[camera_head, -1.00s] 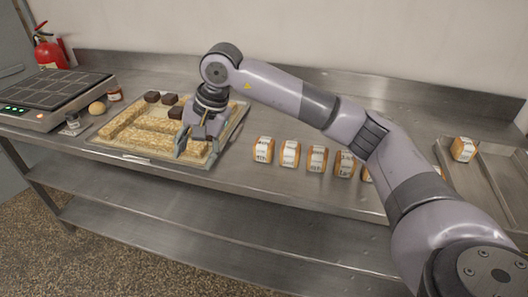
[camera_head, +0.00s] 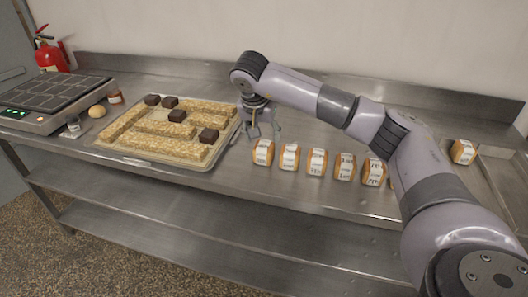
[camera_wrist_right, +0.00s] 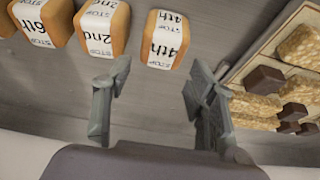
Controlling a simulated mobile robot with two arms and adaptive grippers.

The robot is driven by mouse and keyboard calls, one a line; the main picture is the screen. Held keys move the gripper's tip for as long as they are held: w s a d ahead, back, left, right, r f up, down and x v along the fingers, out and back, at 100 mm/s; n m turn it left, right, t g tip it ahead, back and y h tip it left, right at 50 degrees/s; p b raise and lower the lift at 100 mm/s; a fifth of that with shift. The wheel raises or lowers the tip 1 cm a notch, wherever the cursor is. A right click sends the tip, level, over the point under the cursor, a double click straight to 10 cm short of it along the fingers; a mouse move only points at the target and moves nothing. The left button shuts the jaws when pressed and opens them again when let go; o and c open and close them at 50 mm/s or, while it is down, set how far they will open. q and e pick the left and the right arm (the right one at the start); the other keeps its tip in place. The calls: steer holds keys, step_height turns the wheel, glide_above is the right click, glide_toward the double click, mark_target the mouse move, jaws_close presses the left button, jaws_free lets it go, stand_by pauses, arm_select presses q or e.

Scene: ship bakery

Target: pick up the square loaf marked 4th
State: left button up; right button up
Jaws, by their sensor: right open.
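The square loaf marked 4th (camera_wrist_right: 165,40) has a brown crust and a white label band. In the right wrist view it lies just beyond the gap between my fingers, and "4th" is readable. In the head view it is the leftmost loaf of the row (camera_head: 263,153). My right gripper (camera_head: 263,134) is open and empty, just behind this loaf. Its two fingers also show in the right wrist view (camera_wrist_right: 158,82), apart from the loaf. My left gripper is out of view.
Beside the 4th loaf is a loaf marked 2nd (camera_wrist_right: 103,26), with more labelled loaves in the row. A tray (camera_head: 222,150) with oat slabs and dark brown blocks lies left of my gripper. One loaf (camera_head: 462,151) stands at a metal tray far right.

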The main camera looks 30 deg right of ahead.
mark_target(264, 145)
steer(key=shift+a+p+x, duration=0.15)
steer(key=shift+p+x, duration=0.1)
steer(key=shift+x, duration=1.3)
steer(key=shift+a+p+x, duration=0.15)
steer(key=shift+p+x, duration=0.05)
steer(key=shift+x, duration=1.3)
steer(key=shift+s, duration=0.15)
steer(key=shift+c, duration=0.3)
steer(key=c, duration=0.7)
steer(key=shift+c, duration=0.2)
